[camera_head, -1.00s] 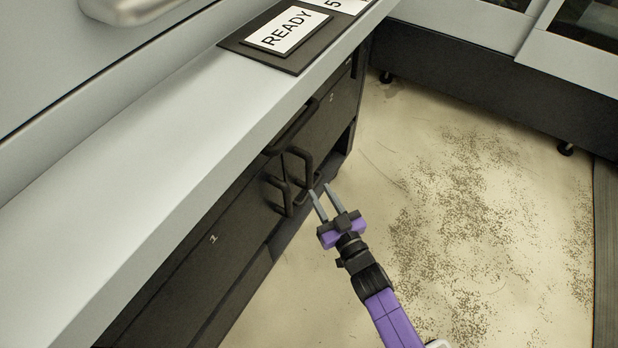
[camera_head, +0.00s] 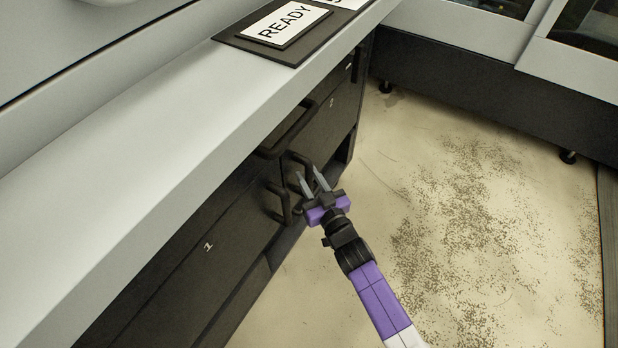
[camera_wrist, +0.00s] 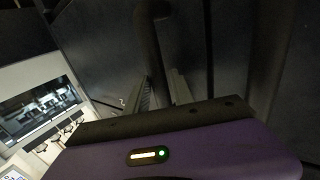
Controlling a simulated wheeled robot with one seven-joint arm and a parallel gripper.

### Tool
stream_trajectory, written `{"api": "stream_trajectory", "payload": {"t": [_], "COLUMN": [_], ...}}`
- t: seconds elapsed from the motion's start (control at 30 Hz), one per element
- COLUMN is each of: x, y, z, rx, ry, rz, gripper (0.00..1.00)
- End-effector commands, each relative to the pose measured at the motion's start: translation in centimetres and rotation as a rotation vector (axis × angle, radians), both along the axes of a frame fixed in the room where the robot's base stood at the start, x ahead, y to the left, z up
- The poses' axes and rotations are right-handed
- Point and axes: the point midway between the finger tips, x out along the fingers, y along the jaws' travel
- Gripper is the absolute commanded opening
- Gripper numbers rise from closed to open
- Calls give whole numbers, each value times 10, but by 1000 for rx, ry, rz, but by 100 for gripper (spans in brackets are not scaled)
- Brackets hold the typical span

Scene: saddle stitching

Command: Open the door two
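Door two (camera_head: 335,125) is the dark cabinet door on the far side, marked with a small "2", and it looks shut. Its dark bar handle (camera_head: 293,155) stands near the edge beside door one. My gripper (camera_head: 309,172) is at this handle, fingers open. In the wrist view, the handle bar (camera_wrist: 150,45) runs down between my two fingers (camera_wrist: 162,92), with a finger on each side. The fingers do not look closed on it. The lower part of the handle is partly hidden by my gripper.
Door one (camera_head: 215,235), with its own handle (camera_head: 273,200), is just left of my gripper. A drawer handle (camera_head: 287,132) sits above, under the light counter (camera_head: 130,190). A READY sign (camera_head: 285,22) lies on the counter. The floor (camera_head: 450,220) to the right is clear.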

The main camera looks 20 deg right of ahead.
Motion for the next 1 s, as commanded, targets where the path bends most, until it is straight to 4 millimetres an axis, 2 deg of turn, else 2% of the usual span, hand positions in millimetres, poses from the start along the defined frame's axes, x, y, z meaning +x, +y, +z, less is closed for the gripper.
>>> {"api": "stream_trajectory", "payload": {"t": [0.03, 0.17, 0.2, 1.0], "x": [0, 0, 0, -1], "y": [0, 0, 0, 0], "z": [0, 0, 0, 0], "rx": [0, 0, 0, -1], "ry": [0, 0, 0, 0], "rz": [0, 0, 0, 0], "gripper": [29, 3, 0, 0]}}
